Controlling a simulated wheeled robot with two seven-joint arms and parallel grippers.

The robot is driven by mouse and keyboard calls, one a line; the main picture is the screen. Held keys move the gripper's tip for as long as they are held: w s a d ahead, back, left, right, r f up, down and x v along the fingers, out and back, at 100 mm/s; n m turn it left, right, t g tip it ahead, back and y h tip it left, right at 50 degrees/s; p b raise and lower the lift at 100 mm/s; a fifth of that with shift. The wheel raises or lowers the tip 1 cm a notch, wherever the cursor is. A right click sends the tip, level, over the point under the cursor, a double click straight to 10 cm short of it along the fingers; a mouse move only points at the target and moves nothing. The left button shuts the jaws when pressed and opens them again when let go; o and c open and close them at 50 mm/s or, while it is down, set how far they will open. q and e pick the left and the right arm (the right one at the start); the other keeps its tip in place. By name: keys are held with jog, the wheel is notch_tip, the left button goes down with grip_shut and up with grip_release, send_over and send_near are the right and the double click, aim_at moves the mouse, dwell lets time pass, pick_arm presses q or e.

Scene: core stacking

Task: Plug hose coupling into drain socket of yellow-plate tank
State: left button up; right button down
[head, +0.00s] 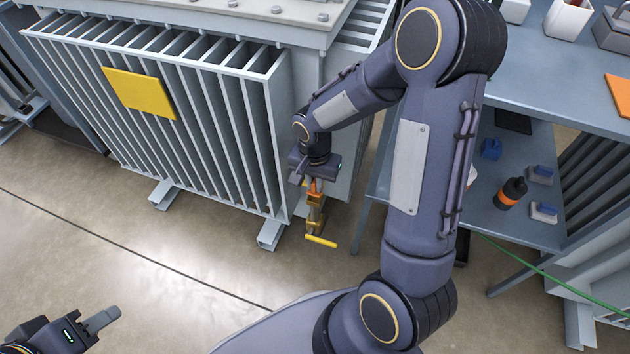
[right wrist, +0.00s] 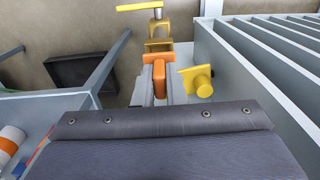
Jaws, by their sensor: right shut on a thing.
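The tank with the yellow plate (head: 140,93) stands at the left of the head view. My right gripper (head: 315,180) is beside the tank's right end, shut on an orange part that I take for the hose coupling (right wrist: 159,75). Beyond the orange part is a brass fitting (right wrist: 158,47) with a silver neck and yellow bar (head: 321,241); I cannot tell whether they are joined. A yellow flange with a round stub (right wrist: 203,85), perhaps the drain socket, is right of the coupling, seemingly apart. My left gripper (head: 103,318) is low at the left, away from everything; its finger gap is unclear.
A grey bench (head: 545,85) stands at the right. Its lower shelf (head: 485,195) holds a black bottle with an orange band (head: 510,193) and small blue-grey items. A green hose (head: 550,275) runs low at the right. The floor in front of the tank is clear.

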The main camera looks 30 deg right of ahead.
jog(key=shift+f+b, duration=1.2)
jog(key=shift+f, duration=0.15)
dwell(0.3)
jog(key=c, duration=1.4)
grip_release()
notch_tip(320, 180, up, 7)
jog(key=p, duration=0.3)
jog(key=shift+r+p, duration=0.3)
jog(key=shift+r, duration=0.15)
